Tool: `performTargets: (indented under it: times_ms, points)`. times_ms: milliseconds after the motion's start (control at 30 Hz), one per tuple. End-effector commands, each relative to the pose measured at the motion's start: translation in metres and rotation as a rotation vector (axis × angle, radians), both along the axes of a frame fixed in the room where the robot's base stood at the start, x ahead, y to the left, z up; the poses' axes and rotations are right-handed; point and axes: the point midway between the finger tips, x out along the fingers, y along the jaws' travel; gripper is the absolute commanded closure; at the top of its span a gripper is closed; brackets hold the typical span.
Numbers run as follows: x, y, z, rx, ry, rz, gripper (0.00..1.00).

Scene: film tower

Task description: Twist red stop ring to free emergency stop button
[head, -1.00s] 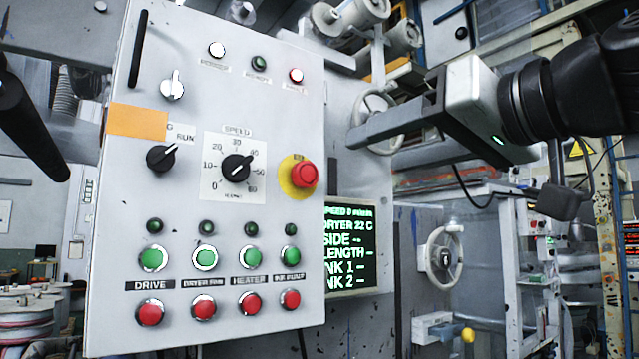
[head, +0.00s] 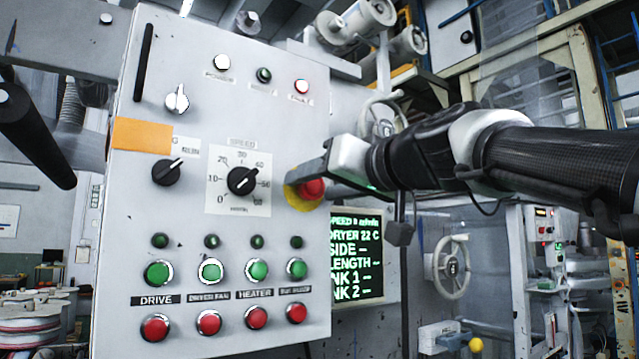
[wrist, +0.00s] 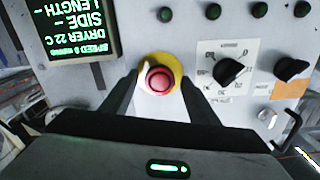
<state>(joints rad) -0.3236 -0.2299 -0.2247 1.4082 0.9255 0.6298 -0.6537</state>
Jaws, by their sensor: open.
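The red emergency stop button (head: 311,189) sits on a round yellow plate (head: 295,195) at the right side of the grey control panel. My gripper (head: 296,178) is at the button, and a finger covers part of the yellow plate in the head view. In the wrist view the red button (wrist: 159,80) lies ahead, between the two spread dark fingers of my gripper (wrist: 158,88). The fingers are open, with gaps between them and the button. Whether they reach past the button's face is hard to tell.
The control panel (head: 200,110) carries a speed dial (head: 242,181), a black selector knob (head: 167,172), and rows of green and red buttons below. A display screen (head: 356,255) is below my gripper. A handwheel (head: 452,267) stands to the right.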

Motion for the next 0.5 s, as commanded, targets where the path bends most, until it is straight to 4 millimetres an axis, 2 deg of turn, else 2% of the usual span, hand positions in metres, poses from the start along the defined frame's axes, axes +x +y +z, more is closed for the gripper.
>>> performTargets:
  times_ms: [333,500]
  points:
    - [0.0032,0.002,-0.0002,0.0,0.0,0.0,0.47]
    - [0.0031,0.0018,-0.0003,0.0,0.0,-0.001,0.76]
